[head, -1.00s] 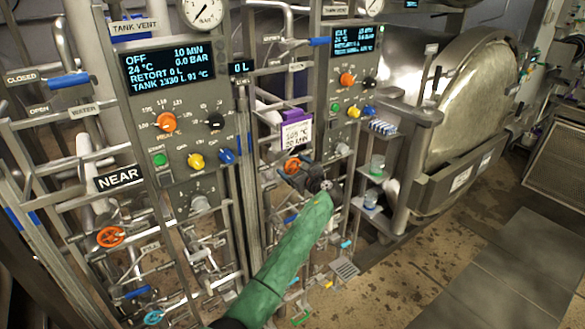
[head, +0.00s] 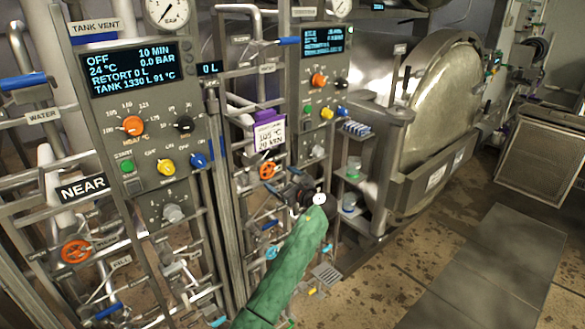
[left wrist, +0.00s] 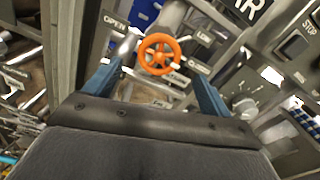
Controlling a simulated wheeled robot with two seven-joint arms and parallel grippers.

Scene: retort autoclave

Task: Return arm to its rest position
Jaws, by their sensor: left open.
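My left arm, in a green sleeve, reaches up from the bottom of the head view. Its gripper (head: 292,193) is in front of the piping of the far panel, below an orange handwheel (head: 267,171). In the left wrist view the two blue fingers (left wrist: 155,88) stand wide apart with nothing between them. An orange handwheel (left wrist: 159,54) shows beyond the fingertips, apart from them. My right gripper is not in view.
The NEAR control panel (head: 150,130) with knobs and display stands at left, with another orange handwheel (head: 76,251) below it. A purple-topped card (head: 269,134) hangs beside the far panel. A round metal retort door (head: 440,100) stands at right. Floor at lower right is clear.

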